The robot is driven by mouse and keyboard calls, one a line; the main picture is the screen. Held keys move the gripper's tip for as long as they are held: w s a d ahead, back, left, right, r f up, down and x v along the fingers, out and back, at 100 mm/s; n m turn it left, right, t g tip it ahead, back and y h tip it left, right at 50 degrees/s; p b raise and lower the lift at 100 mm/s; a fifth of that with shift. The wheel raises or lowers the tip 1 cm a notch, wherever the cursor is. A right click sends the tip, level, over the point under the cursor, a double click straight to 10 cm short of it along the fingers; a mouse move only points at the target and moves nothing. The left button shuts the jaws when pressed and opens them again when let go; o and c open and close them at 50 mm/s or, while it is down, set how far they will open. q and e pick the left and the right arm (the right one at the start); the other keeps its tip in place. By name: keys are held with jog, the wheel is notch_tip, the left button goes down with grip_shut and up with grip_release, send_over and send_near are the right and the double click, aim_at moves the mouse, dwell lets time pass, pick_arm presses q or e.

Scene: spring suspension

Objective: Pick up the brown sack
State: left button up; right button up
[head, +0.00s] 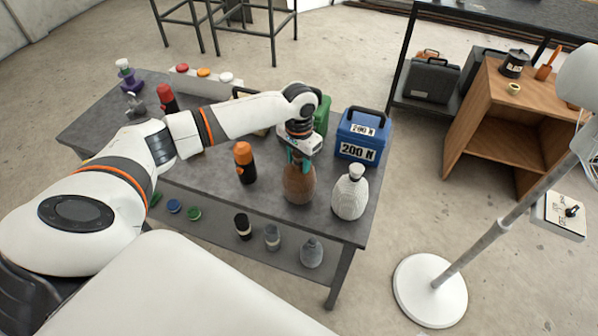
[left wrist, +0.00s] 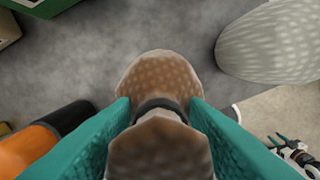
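The brown sack (head: 299,185) stands upright on the grey workbench, near its front right part. My left gripper (head: 300,157) is directly above it, pointing down, and hides its top. In the left wrist view the sack's gathered top (left wrist: 160,150) and dark neck band (left wrist: 160,107) lie between the teal fingers of the left gripper (left wrist: 160,112). The fingertips are at or very near the neck on both sides; I cannot tell whether they press on it. My right gripper (left wrist: 288,147) shows small at the lower right of that view, its grip unclear.
A pale speckled sack (head: 350,194) stands close right of the brown one, and an orange-and-black bottle (head: 245,163) close left. A blue 200 N case (head: 361,137) and a green case (head: 322,112) stand behind. A lower shelf (head: 180,222) holds several small items.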

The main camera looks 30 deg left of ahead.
pick_arm(q)
grip_shut()
jog(key=shift+r, duration=0.1)
